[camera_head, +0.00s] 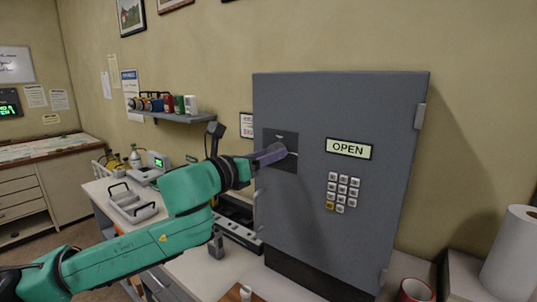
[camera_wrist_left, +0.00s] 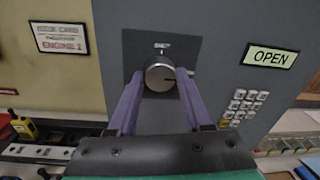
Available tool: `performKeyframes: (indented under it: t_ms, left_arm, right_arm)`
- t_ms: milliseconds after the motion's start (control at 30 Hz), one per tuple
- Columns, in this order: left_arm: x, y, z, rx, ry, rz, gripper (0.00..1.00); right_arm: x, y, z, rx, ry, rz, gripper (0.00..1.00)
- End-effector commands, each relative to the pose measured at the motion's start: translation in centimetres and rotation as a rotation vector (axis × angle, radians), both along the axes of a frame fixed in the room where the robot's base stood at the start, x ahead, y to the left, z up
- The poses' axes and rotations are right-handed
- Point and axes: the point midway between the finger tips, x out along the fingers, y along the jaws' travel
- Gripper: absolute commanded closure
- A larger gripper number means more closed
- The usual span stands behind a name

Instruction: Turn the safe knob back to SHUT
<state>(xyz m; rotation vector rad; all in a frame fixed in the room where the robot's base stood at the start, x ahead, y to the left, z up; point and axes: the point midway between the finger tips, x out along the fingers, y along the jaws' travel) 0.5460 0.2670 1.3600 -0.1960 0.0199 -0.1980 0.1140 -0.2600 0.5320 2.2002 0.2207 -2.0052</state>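The grey safe (camera_head: 345,120) stands upright at the right, and its lit display (camera_head: 348,149) reads OPEN; the display also shows in the left wrist view (camera_wrist_left: 271,57). The round silver safe knob (camera_wrist_left: 159,74) sits on a dark plate (camera_wrist_left: 190,49). A dark mark on the knob points right, and a small label is above it. My left gripper (camera_wrist_left: 160,76) has one purple finger on each side of the knob, close against it with no clear gap. In the head view the left gripper (camera_head: 270,154) hides the knob. My right gripper is not in view.
A keypad (camera_head: 343,191) is below the display. A wall shelf (camera_head: 175,117) with several small items is left of the safe. A grey tray (camera_head: 134,203) lies on the counter. A red mug (camera_head: 414,291) and a paper roll (camera_head: 512,255) stand at the right.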

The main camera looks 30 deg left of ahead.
Motion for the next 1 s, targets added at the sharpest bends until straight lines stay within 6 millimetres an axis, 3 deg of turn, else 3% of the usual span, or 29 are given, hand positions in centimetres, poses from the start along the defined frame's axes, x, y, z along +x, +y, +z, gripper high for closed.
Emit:
performKeyframes:
  t_ms: [467, 1000]
  left_arm:
    - [-0.01, 0.05, 0.06, -0.132, 0.017, 0.0, 1.0]
    - [-0.03, 0.07, 0.08, -0.609, 0.08, 0.0, 1.0]
  right_arm:
    - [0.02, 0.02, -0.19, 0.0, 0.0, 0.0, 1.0]
    - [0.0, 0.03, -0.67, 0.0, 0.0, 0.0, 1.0]
